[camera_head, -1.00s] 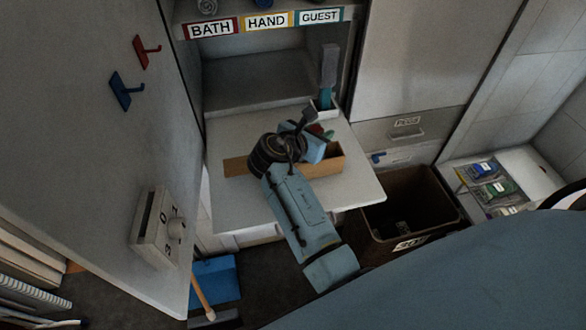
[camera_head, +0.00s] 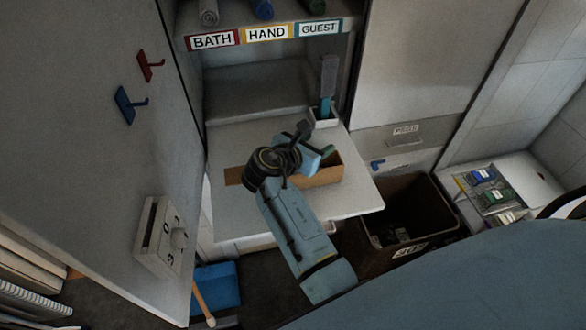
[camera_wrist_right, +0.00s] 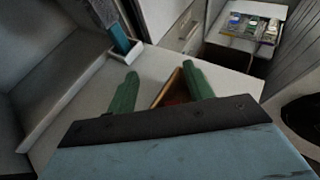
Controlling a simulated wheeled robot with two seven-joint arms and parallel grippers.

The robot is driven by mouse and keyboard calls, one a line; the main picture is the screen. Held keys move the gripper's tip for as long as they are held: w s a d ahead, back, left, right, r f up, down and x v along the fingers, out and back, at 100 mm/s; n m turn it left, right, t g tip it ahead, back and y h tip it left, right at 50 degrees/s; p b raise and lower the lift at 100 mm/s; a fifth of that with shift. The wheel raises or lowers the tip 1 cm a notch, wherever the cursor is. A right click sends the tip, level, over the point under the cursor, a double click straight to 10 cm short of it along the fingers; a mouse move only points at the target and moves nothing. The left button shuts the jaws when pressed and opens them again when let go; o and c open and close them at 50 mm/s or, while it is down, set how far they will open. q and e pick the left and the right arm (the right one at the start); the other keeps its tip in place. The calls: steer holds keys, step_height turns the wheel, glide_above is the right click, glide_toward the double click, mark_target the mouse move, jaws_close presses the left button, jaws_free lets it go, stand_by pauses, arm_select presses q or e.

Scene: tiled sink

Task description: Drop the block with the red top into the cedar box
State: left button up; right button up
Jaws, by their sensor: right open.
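The cedar box (camera_head: 322,178), a long open brown box, lies on the pale board in front of the cupboard. My right gripper (camera_wrist_right: 160,76) is open, its two green fingers spread, with the box (camera_wrist_right: 163,92) partly visible between them in the right wrist view. A red patch (camera_wrist_right: 178,94) shows inside the box; it looks like the block's red top, but its sides are hidden. In the head view my right arm hides the box's middle, and one green fingertip (camera_head: 328,151) shows above its right part. My left gripper is not in view.
A small white holder (camera_head: 323,119) with an upright grey and blue item stands behind the box. Rolled towels lie above the BATH, HAND and GUEST labels (camera_head: 267,34). A dark bin (camera_head: 440,215) stands right of the board. The open door (camera_head: 100,150) bounds the left.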

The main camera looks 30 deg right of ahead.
steer(key=p+v, duration=0.7)
steer(key=v, duration=0.4)
steer(key=shift+a, duration=0.2)
steer(key=shift+s, duration=0.15)
